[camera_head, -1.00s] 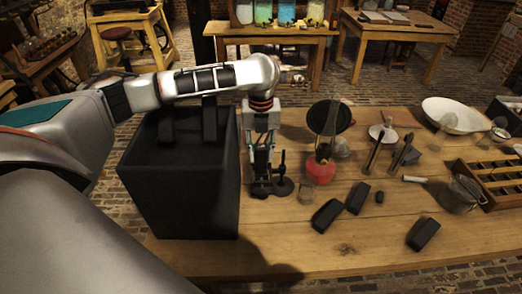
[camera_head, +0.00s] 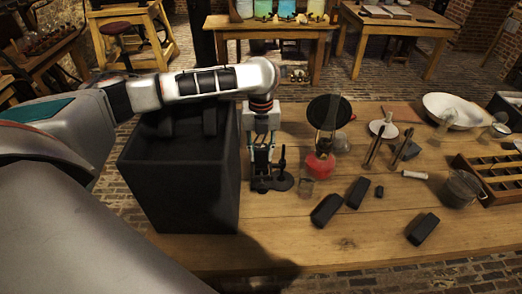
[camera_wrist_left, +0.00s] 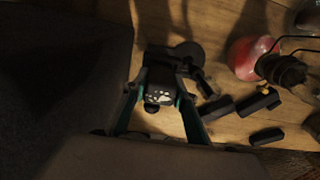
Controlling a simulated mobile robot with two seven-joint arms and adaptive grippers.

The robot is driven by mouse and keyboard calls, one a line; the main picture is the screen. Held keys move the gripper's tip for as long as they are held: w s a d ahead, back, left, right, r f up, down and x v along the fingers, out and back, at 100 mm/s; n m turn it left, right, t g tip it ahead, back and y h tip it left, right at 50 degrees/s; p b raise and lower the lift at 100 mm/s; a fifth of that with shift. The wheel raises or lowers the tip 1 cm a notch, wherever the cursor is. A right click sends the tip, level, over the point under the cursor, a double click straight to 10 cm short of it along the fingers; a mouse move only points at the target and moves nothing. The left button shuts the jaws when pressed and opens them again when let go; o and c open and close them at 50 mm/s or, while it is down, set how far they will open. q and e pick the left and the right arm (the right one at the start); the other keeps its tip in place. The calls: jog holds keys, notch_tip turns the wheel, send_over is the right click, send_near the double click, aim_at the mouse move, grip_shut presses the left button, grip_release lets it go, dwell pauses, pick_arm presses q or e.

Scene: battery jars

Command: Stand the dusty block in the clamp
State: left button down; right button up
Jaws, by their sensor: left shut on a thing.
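My left gripper (camera_head: 262,172) points down over the table, between the large black box and the small dark clamp stand. In the left wrist view its fingers are shut on the dusty block (camera_wrist_left: 160,96), a dark block with pale speckles on its upward face. The block's lower end is hidden. The clamp (camera_head: 282,164) has a round dark base and an upright post, just right of the gripper. In the left wrist view the clamp (camera_wrist_left: 185,54) shows just beyond the block. I cannot tell whether block and clamp touch. My right gripper is not in view.
The large black box (camera_head: 185,195) stands close left of the gripper. To the right are a red-based burner (camera_head: 320,164), a small glass (camera_head: 306,186) and several dark blocks (camera_head: 326,210). A slotted wooden tray (camera_head: 490,180) lies far right. The front of the table is mostly clear.

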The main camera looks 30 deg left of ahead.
pick_arm(q)
jog(key=shift+f, duration=1.25)
jog(key=c, duration=1.5)
grip_release()
notch_tip(320, 180, up, 12)
jog(key=shift+s, duration=0.1)
